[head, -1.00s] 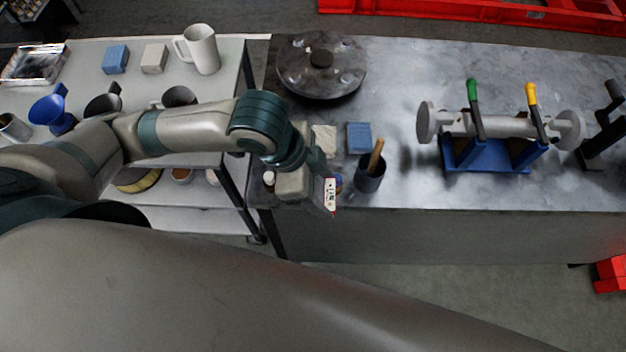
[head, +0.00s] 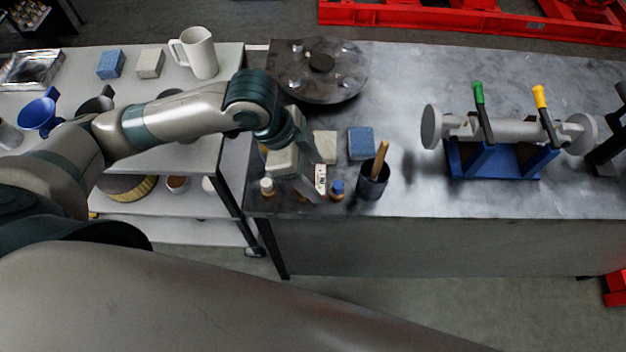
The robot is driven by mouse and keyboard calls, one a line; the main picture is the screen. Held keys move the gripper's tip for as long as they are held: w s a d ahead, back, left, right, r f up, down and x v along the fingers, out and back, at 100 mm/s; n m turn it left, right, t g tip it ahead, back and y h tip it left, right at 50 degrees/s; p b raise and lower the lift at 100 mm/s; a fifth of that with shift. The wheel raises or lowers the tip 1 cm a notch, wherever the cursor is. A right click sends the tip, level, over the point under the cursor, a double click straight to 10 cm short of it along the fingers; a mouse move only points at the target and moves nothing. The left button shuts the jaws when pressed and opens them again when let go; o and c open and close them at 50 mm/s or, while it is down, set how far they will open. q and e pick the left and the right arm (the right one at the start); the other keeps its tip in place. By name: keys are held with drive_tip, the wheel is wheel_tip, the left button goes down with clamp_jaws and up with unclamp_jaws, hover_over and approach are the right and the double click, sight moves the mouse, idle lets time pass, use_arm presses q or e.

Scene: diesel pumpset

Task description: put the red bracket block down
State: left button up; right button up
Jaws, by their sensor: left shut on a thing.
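My left gripper (head: 318,196) reaches in from the left and hangs low over the left front part of the grey metal bench (head: 440,195). It is shut. The red bracket block in its jaws is almost wholly hidden by the gripper, and only small red marks show by the white-labelled finger. I cannot tell whether the block touches the bench. My right gripper is not in view.
Close to the gripper stand a blue-capped bottle (head: 337,188), a white-capped bottle (head: 267,187), a dark cup with a wooden handle (head: 373,181), a blue block (head: 361,143) and a beige block (head: 325,146). A blue clamp stand (head: 495,161) is farther right. Bare bench lies between.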

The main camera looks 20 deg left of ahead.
use_arm(q)
drive_tip(key=shift+f, duration=0.1)
drive_tip(key=shift+f+p, duration=0.35)
drive_tip(key=shift+f, duration=1.55)
drive_tip(key=o, duration=1.1)
drive_tip(key=shift+f, duration=0.1)
drive_tip(key=v, duration=1.2)
drive_tip(key=shift+s+b, duration=0.1)
drive_tip(key=shift+b, duration=0.3)
drive_tip(key=shift+o, duration=0.6)
